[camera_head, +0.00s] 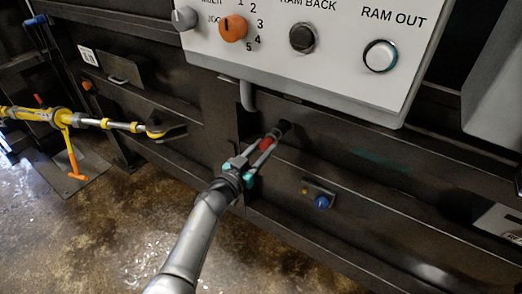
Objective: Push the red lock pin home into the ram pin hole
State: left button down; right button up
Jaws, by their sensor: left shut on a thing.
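The red lock pin (265,145) shows as a small red piece between the fingers of my left gripper (272,141), at the dark machine wall below the control panel. The gripper is shut on it. Just past the fingertips is a dark round opening (284,127) in the wall, which looks like the ram pin hole. The pin's far end is hidden by the fingers, so I cannot tell how deep it sits. My right gripper is not in view.
The control panel (300,75), with knobs and buttons, overhangs close above the gripper. A grey conduit (247,96) hangs just left of it. A blue knob (322,202) sticks out lower right. A yellow turnbuckle (85,121) with an orange handle (73,160) spans the left side.

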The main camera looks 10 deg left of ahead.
pick_arm(q)
jog(key=shift+b+x, duration=0.45)
jog(key=shift+x, duration=0.95)
jog(key=shift+c, duration=2.1)
grip_release()
jog(key=shift+s+f, duration=0.1)
jog(key=shift+f, duration=0.05)
jog(key=shift+c, duration=0.4)
jog(key=shift+p+v, duration=0.85)
jog(key=shift+v, duration=0.35)
jog(key=shift+p+v, duration=1.2)
jog(key=shift+v, duration=1.1)
jog(key=shift+a+r, duration=0.1)
jog(key=shift+r, duration=0.1)
